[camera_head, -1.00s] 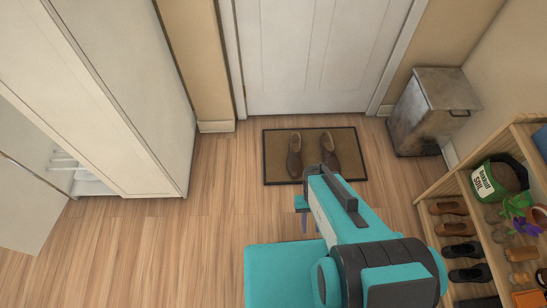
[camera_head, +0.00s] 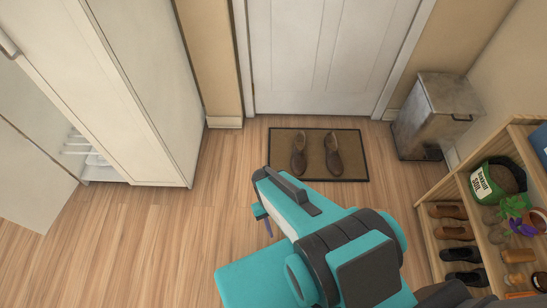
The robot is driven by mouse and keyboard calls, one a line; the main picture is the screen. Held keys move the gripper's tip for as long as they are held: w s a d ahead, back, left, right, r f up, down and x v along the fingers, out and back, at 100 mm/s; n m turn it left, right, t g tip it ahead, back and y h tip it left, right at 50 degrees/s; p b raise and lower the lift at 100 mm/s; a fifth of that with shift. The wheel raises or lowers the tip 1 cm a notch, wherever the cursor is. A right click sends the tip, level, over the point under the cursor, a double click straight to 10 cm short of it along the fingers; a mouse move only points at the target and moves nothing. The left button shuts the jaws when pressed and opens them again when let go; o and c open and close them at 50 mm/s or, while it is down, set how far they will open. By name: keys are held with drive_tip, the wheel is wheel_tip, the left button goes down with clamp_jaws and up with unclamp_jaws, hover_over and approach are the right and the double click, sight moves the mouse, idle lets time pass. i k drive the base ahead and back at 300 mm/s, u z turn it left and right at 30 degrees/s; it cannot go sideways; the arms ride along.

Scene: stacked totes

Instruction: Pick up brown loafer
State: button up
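Two brown loafers stand side by side on a doormat (camera_head: 350,170) in front of the white door, the left loafer (camera_head: 299,155) and the right loafer (camera_head: 333,155). More brown shoes (camera_head: 447,211) sit on the shelf at the right; I cannot tell whether any is a loafer. My gripper (camera_head: 262,222) shows only in part beside my teal arm, nearer to me than the mat and above the floor. It is apart from the loafers. Its fingers are too small and too hidden to tell whether they are open.
A wooden shelf (camera_head: 462,181) stands at the right with several shoes, a soil bag (camera_head: 490,184) and a plant (camera_head: 515,207). A metal bin (camera_head: 432,118) stands in the right corner. A white cabinet (camera_head: 150,110) stands at the left. The floor (camera_head: 215,215) left of the mat is clear.

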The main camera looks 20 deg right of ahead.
sight(299, 164)
drive_tip(key=z, duration=0.15)
drive_tip(key=k, duration=0.2)
drive_tip(key=u, duration=1.5)
drive_tip(key=k, duration=0.65)
drive_tip(key=z, duration=0.35)
drive_tip(key=i, duration=1.65)
drive_tip(key=u, duration=0.3)
